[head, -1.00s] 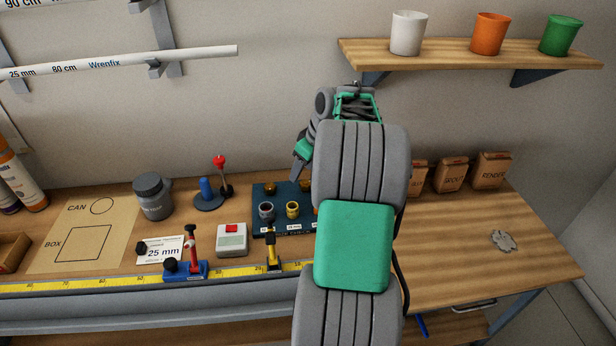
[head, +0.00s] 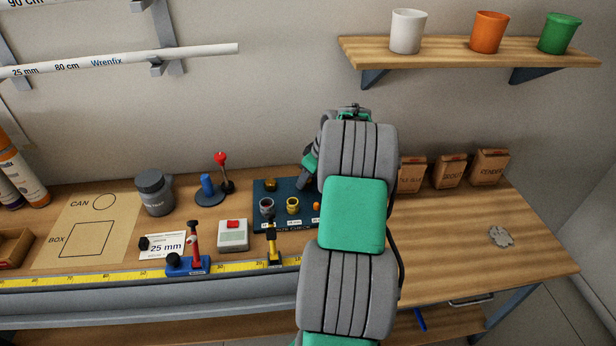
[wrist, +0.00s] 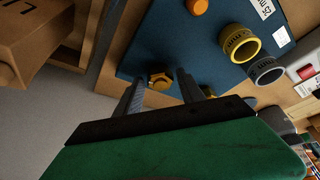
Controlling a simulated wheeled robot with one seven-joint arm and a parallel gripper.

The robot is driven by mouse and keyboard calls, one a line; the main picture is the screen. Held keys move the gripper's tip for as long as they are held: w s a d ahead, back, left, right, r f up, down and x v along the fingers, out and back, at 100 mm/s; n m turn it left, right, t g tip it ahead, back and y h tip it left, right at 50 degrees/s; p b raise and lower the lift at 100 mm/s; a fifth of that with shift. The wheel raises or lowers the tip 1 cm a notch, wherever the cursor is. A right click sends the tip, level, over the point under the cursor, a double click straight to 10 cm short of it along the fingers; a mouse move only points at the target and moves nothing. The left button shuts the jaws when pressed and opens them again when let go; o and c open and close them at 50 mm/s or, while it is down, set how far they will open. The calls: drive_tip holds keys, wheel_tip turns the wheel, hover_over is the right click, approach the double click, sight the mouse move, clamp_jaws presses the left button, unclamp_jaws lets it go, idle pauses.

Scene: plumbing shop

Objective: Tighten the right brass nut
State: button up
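The right brass nut (wrist: 160,80) is a hex nut on the dark blue board (wrist: 195,45). In the wrist view it shows between the two fingers of my gripper (wrist: 160,86), which stand apart with a gap to the nut. I cannot tell how far down along the nut the fingertips reach. In the head view my arm hides this nut. The left brass nut (head: 270,185) sits at the back left of the board; in the wrist view it is mostly hidden behind my gripper.
A grey ring (head: 267,206), a yellow ring (head: 293,205) and an orange piece (head: 316,206) stand on the board's front. A red-knobbed lever (head: 222,172) and a grey box with a red button (head: 233,234) are left. Paper bags (head: 449,172) stand right. The right tabletop is mostly clear.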

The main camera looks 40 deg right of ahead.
clamp_jaws()
drive_tip(key=shift+m+b, duration=0.3)
drive_tip(key=shift+m, duration=0.1)
drive_tip(key=shift+a+f+m+h+b, duration=0.1)
drive_tip(key=shift+m+h+b, duration=0.7)
drive_tip(key=shift+m, duration=0.4)
drive_tip(key=m+b, duration=0.1)
drive_tip(key=m, duration=0.1)
drive_tip(key=m+h+b, duration=0.1)
drive_tip(key=m, duration=0.1)
drive_tip(key=shift+w+a+m, duration=0.1)
drive_tip(key=shift+a+m, duration=0.1)
drive_tip(key=shift+m, duration=0.1)
drive_tip(key=m+g+h+b, duration=0.1)
drive_tip(key=m, duration=0.2)
drive_tip(key=m+g+h+b, duration=0.1)
drive_tip(key=m, duration=0.2)
drive_tip(key=shift+w+a, duration=0.2)
drive_tip(key=m+g, duration=0.1)
drive_tip(key=m, duration=0.2)
drive_tip(key=shift+w+h, duration=0.1)
drive_tip(key=shift+h, duration=0.3)
drive_tip(key=shift+m+g+p, duration=0.4)
drive_tip(key=shift+m+g, duration=0.3)
drive_tip(key=shift+m, duration=1.1)
